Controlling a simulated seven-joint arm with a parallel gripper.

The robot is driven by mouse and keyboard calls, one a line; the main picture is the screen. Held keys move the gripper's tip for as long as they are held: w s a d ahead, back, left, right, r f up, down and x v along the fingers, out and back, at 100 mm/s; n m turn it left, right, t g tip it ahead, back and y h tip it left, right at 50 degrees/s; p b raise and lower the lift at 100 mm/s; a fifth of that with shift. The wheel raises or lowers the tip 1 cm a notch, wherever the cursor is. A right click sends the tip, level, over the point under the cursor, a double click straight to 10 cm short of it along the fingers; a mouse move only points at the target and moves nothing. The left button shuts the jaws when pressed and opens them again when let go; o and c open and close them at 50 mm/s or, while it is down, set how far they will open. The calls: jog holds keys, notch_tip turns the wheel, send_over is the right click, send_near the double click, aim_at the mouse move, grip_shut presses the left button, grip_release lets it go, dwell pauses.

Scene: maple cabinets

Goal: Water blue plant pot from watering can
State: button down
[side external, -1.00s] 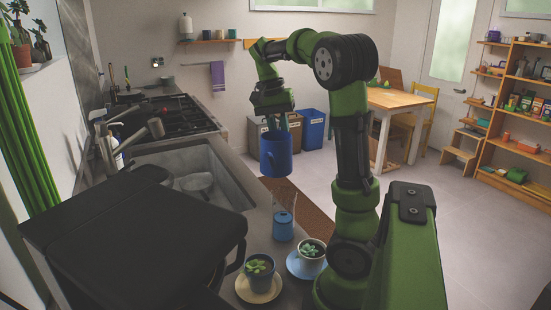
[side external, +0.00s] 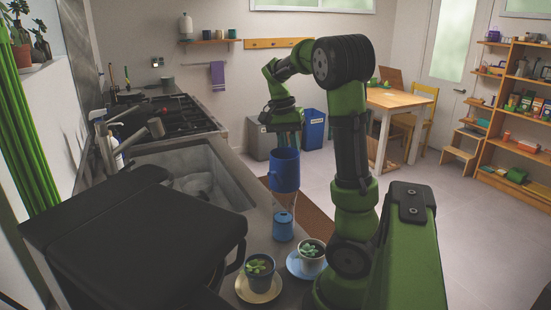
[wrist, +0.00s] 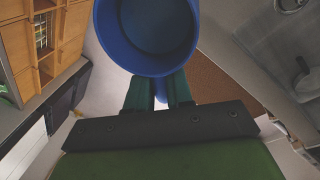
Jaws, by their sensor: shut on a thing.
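My gripper (side external: 283,140) is shut on the handle of a blue, mug-like vessel (side external: 284,171) and holds it up in the air beside the counter. In the wrist view the vessel (wrist: 148,35) shows its open round mouth, with its handle (wrist: 161,95) between my fingers. No separate spouted watering can is clear. A blue-grey pot (side external: 261,282) with a succulent stands on a yellow saucer (side external: 240,294) at the counter's near end. A paler pot (side external: 311,265) with a succulent stands on a blue saucer (side external: 295,266) to its right.
A small blue lidded canister (side external: 283,230) stands on the counter behind the pots, with a clear shape (side external: 290,206) just behind it. The sink (side external: 225,190) lies to the left. A large black object (side external: 130,240) fills the near left.

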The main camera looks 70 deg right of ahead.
aim_at(289, 150)
jog(key=shift+a+r+h, duration=0.8)
jog(key=shift+a+h, duration=0.1)
jog(key=shift+a+r+h, duration=0.35)
jog(key=shift+a+h, duration=0.15)
jog(key=shift+a, duration=0.05)
jog(key=shift+a+r+h, duration=0.3)
jog(key=shift+a+h, duration=0.2)
dwell(1.7)
jog(key=shift+a, duration=0.2)
dwell(0.3)
jog(key=shift+d, duration=0.1)
jog(key=d+f+y, duration=0.1)
jog(key=d, duration=0.1)
jog(key=d+f+y, duration=0.2)
jog(key=shift+s+d+y, duration=0.1)
jog(key=shift+y, duration=0.2)
jog(key=shift+d, duration=0.1)
jog(key=shift+r, duration=0.1)
dwell(0.4)
